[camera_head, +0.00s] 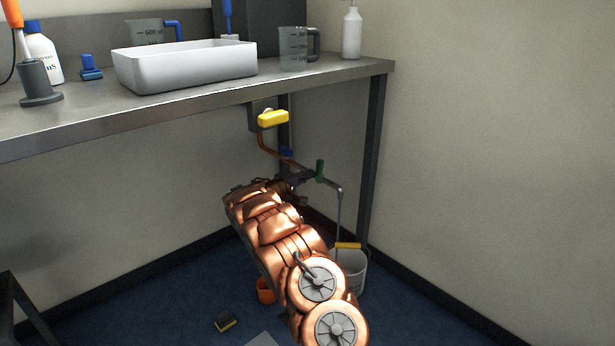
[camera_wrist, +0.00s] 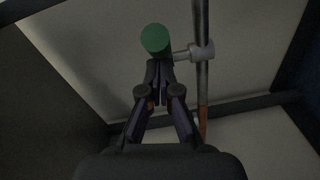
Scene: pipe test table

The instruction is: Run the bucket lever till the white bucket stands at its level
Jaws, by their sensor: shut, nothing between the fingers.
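The white bucket (camera_head: 352,272) stands on the floor under a thin grey spout pipe, partly hidden behind my arm; the level inside cannot be made out. A green-handled lever (camera_head: 320,170) sits on the pipe above the bucket. My gripper (camera_head: 304,177) is beside this lever at its left in the head view. In the wrist view, the green handle end (camera_wrist: 155,39) is just beyond the fingertips of my gripper (camera_wrist: 159,66), which are shut with nothing between them. Whether the tips touch the handle cannot be told.
A table leg (camera_head: 371,155) stands right of the green lever. An orange cup (camera_head: 265,291) and a small dark yellow-edged block (camera_head: 225,322) lie on the floor.

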